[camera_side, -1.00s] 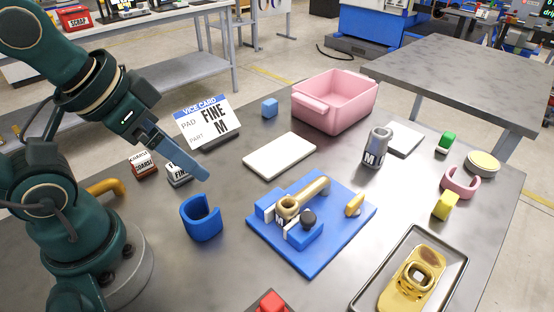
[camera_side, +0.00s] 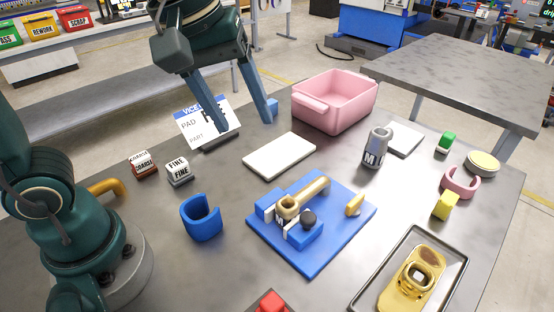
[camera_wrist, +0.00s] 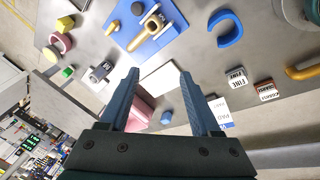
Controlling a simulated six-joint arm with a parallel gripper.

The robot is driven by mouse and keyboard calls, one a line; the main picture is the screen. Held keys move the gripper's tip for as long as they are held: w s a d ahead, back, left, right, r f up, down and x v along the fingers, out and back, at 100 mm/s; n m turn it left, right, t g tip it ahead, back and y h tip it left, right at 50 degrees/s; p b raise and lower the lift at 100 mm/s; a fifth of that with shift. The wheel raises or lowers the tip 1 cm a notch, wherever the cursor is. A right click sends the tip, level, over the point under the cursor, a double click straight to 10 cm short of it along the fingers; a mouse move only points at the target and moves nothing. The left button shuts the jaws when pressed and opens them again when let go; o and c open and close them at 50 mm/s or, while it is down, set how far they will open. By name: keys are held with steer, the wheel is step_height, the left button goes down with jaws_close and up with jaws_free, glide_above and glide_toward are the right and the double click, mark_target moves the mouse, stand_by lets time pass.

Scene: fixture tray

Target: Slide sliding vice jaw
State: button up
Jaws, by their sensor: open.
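The vice is a blue base plate (camera_side: 310,262) with blue jaws; a black round knob (camera_side: 308,217) stands on the front jaw block (camera_side: 306,238). A tan rod-shaped part (camera_side: 315,189) with a ringed end lies across the vice, its ring between the jaw blocks. A small yellow piece (camera_side: 355,205) stands at the plate's right side. My gripper (camera_side: 246,127) is open and empty, high above the table behind the vice, in front of the vice card (camera_side: 188,137). In the wrist view, the plate (camera_wrist: 170,33) lies beyond my open fingers (camera_wrist: 159,74).
A white pad (camera_side: 280,156) lies behind the vice. FINE (camera_side: 179,172) and COARSE (camera_side: 143,164) blocks and a blue C-shaped piece (camera_side: 201,220) are left. A pink bin (camera_side: 335,102) stands behind; a grey cylinder (camera_side: 376,148) and a tray (camera_side: 372,287) are right.

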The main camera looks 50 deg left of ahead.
steer(key=w+d+f+n+g, duration=0.1)
steer(key=w+d+f, duration=0.1)
steer(key=w+d, duration=0.1)
steer(key=g, duration=0.2)
glide_above(309, 217)
steer(key=a, duration=0.2)
step_height(309, 217, down, 5)
steer(key=shift+m+g+y, duration=0.3)
steer(key=shift+g, duration=0.1)
steer(key=f, duration=0.2)
steer(key=d+f, duration=0.1)
steer(key=f, duration=0.4)
steer(key=shift+d, duration=0.4)
steer(key=shift+f, duration=0.6)
jaws_close()
steer(key=shift+r, duration=0.1)
